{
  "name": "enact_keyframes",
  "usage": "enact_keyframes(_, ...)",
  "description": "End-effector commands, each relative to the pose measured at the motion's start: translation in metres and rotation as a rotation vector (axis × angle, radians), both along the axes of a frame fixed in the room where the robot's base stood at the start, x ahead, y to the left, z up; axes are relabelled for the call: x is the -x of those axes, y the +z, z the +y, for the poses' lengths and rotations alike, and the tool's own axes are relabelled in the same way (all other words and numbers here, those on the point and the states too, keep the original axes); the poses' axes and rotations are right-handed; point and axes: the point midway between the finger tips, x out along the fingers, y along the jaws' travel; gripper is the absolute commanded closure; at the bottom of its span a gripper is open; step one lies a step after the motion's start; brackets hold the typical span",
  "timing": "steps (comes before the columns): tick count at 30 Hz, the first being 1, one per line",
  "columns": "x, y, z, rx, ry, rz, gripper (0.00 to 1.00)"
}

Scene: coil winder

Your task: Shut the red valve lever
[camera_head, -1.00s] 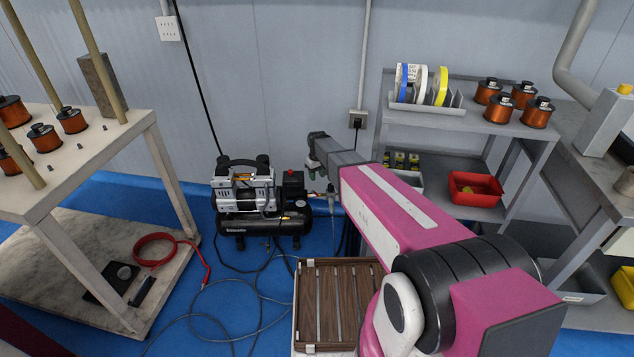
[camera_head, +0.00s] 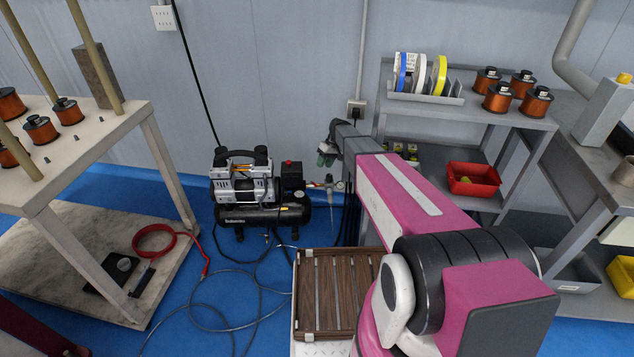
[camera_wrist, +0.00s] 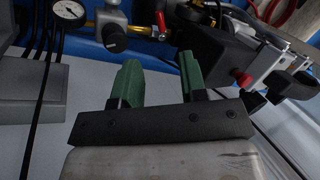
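The red valve lever (camera_wrist: 162,22) shows in the wrist view on a brass fitting beside a black regulator knob and a round gauge. It sticks up from the fitting, beyond my fingertips. In the head view it is a tiny red spot (camera_head: 314,184) beside the air compressor (camera_head: 262,192). My gripper (camera_wrist: 158,62) has two green fingers, apart with nothing between them. In the head view my gripper (camera_head: 328,153) is small, above and right of the compressor, near the wall. I see no contact with the lever.
A red knob (camera_wrist: 243,78) sits on the compressor's black box, right of my fingers. A slatted wooden crate (camera_head: 336,290) stands below my arm. Grey shelving (camera_head: 460,115) is close on the right. Hoses lie on the blue floor.

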Motion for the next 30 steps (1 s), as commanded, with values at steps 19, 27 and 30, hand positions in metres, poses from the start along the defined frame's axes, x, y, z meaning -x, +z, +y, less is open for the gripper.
enact_keyframes(19,0.019,-0.088,0.033,0.002,-0.001,0.000,0.61)
enact_keyframes(27,0.021,-0.094,0.035,0.003,0.000,-0.002,0.61)
enact_keyframes(30,0.021,-0.094,0.035,0.003,0.000,-0.002,0.61)
